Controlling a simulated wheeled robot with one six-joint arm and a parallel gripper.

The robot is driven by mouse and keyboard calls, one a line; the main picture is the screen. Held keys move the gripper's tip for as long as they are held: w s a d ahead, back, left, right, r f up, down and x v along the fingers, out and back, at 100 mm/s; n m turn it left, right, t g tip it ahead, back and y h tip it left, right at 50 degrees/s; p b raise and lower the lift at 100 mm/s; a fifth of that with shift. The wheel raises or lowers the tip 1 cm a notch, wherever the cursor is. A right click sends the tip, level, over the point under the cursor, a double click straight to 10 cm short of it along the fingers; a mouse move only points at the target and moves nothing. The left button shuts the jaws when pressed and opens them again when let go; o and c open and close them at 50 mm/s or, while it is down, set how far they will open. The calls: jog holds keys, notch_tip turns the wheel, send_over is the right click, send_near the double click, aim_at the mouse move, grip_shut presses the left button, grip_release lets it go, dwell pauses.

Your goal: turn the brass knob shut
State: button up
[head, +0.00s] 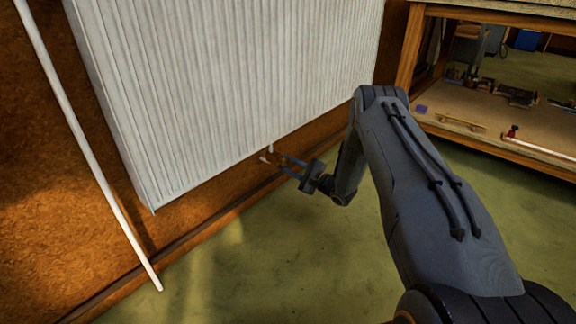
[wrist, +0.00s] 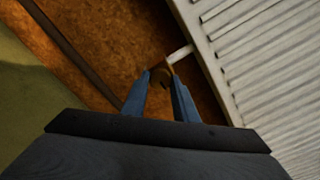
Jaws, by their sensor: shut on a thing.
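The brass knob (wrist: 161,73) shows in the wrist view between the tips of my gripper (wrist: 161,80), at the end of a short white pipe (wrist: 180,54) that meets the radiator's edge. My gripper is shut on the knob, with one finger on each side. In the head view my gripper (head: 279,160) reaches left to the underside of the white radiator (head: 230,80). The knob is small and hard to make out there. How far it is turned cannot be told.
A white pipe (head: 95,150) runs slanting down the brown wall at left. A wooden workbench (head: 520,150) with tools on its lower shelf stands at right. The green floor (head: 240,270) is clear in front of the radiator.

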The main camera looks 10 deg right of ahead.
jog(key=o, duration=1)
jog(key=p+v, duration=0.3)
jog(key=v, duration=0.5)
jog(key=shift+w, duration=0.1)
